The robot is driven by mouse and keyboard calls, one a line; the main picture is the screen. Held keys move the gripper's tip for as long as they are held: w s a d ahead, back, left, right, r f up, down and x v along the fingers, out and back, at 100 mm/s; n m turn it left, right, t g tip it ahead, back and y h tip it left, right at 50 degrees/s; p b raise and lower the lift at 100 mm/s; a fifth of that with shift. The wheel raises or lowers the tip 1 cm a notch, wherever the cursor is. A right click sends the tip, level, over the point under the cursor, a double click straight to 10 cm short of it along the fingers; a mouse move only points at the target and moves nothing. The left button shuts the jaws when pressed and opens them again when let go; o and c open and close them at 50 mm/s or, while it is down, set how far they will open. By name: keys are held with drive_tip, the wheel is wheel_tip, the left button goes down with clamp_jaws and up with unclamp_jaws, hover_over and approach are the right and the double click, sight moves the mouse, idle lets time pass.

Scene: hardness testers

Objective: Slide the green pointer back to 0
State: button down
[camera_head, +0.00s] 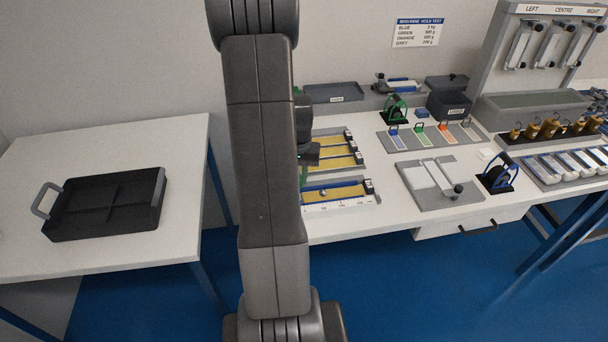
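My arm fills the middle of the view and hides the left part of the long table. A dark part (308,152) juts out from behind it over the yellow strips; it looks like my gripper, but its fingers cannot be made out. A narrow green piece (303,176) shows just right of my arm, between the yellow strips; I cannot tell whether it is the green pointer. The front yellow strip (346,192) has a white scale (340,205) along its front edge and a small blue piece (323,193) on it. The scale's left end is hidden.
A green-framed tester (395,110) stands behind a grey tray (440,134) of coloured pieces. A blue-framed tester (497,175) and a grey plate (436,185) sit near the front edge. A black tray (105,203) lies on the left table.

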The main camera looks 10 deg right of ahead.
drive_tip(key=shift+a, duration=0.1)
drive_tip(key=c, duration=1.6)
unclamp_jaws()
drive_tip(key=o, duration=0.3)
drive_tip(key=shift+a, duration=0.2)
wheel_tip(320, 180, up, 14)
drive_tip(key=shift+f, duration=0.2)
